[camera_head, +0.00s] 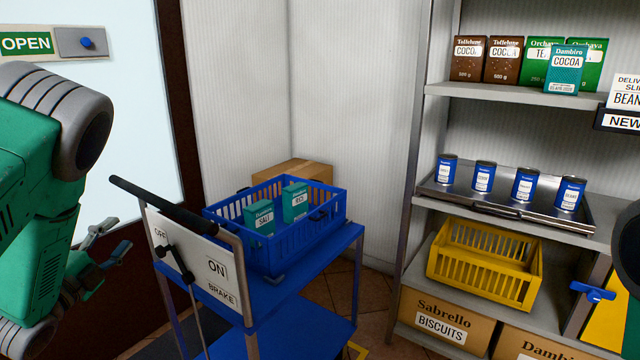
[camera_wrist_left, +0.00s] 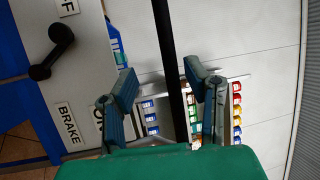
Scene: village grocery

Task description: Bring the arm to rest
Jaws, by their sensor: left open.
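My left arm, green and grey, comes in from the left in the head view. Its gripper (camera_head: 112,242) is open and empty, to the left of the blue cart (camera_head: 310,275) and its black push handle (camera_head: 170,205). In the left wrist view the two fingers (camera_wrist_left: 160,85) stand apart. The black handle (camera_wrist_left: 172,70) runs between them in the picture, with no grip on it. My right gripper is not in view.
A blue crate (camera_head: 295,235) with two teal boxes stands on the cart. A brake panel (camera_head: 195,258) with a lever faces my arm. Shelves at right hold cocoa boxes, cans (camera_head: 483,177) and a yellow crate (camera_head: 485,262). A door with an OPEN sign (camera_head: 27,43) is behind my arm.

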